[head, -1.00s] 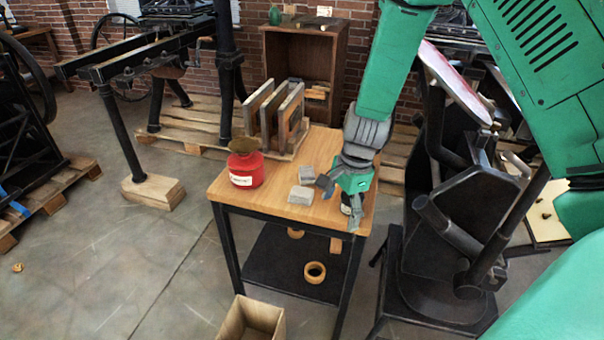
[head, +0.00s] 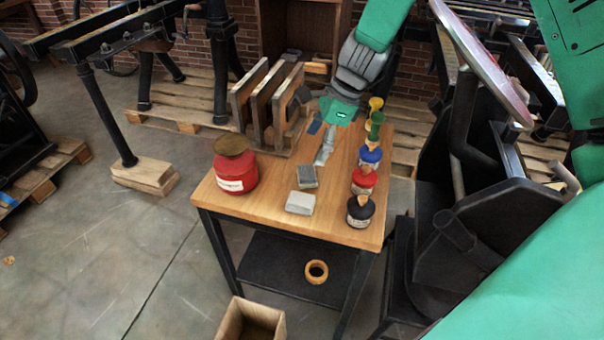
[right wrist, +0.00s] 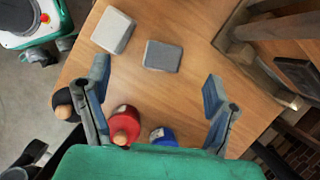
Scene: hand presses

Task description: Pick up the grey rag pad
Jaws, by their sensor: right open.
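The grey rag pad (head: 307,176) is a small, dark grey block lying flat on the wooden table top (head: 268,205). A lighter, whitish pad (head: 300,203) lies just in front of it. In the right wrist view, the grey pad (right wrist: 162,56) is ahead of the jaws, right of the lighter pad (right wrist: 113,30). My right gripper (head: 318,146) is open and empty, above the far part of the table beyond the grey pad. Its two spread fingers (right wrist: 157,78) show in the wrist view, apart from both pads. My left gripper is out of view.
A red can (head: 235,175) with a brown top stands on the table's left. Stoppered bottles, including black (head: 360,211), red (head: 364,181) and blue (head: 370,157), line the right side. Upright wooden frames (head: 270,100) stand behind.

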